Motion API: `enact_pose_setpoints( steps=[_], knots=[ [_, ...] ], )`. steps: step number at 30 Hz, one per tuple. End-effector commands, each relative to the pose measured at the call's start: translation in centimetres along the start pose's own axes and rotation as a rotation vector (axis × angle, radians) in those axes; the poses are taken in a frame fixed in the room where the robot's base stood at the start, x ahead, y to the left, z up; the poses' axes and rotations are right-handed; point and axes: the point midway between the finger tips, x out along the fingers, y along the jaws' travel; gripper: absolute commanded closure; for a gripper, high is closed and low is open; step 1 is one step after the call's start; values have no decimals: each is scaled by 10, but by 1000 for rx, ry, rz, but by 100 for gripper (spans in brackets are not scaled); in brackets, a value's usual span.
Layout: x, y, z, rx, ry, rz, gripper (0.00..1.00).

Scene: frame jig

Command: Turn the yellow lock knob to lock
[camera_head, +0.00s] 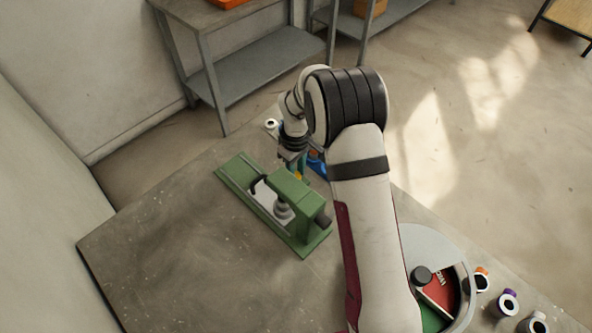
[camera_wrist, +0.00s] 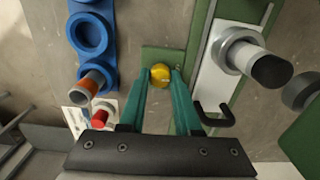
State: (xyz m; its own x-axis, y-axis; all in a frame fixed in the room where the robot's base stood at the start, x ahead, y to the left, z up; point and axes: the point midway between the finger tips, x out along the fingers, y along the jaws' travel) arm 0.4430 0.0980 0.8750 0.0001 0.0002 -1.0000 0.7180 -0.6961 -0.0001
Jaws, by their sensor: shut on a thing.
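The yellow lock knob (camera_wrist: 160,74) sits on a small green plate beside the green frame jig, seen in the wrist view. My gripper (camera_wrist: 161,80) has its two teal fingers on either side of the knob, shut on it. The knob's turn angle cannot be told.
A blue holder (camera_wrist: 92,35) with round sockets stands left of my gripper in the wrist view, with an orange-and-grey part (camera_wrist: 92,85) and a red-tipped part (camera_wrist: 102,114) near it. A black hooked handle (camera_wrist: 214,116) is close to the right finger. The table's left side (camera_head: 170,250) is clear.

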Motion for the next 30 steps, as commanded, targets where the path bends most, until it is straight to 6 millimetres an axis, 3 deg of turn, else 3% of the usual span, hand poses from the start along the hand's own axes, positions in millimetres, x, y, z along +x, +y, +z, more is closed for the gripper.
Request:
enact_pose_setpoints(
  steps=[3,4,9,17,20,23,30],
  knots=[
    [0,0,1,1,-3,-2,100],
    [0,0,1,1,-3,-2,64],
    [0,0,1,1,-2,-1,38],
    [-1,0,0,1,0,0,38],
    [-11,0,-1,1,2,2,38],
    [-34,1,-1,0,4,3,38],
    [-111,1,-1,1,5,3,38]
  ],
)
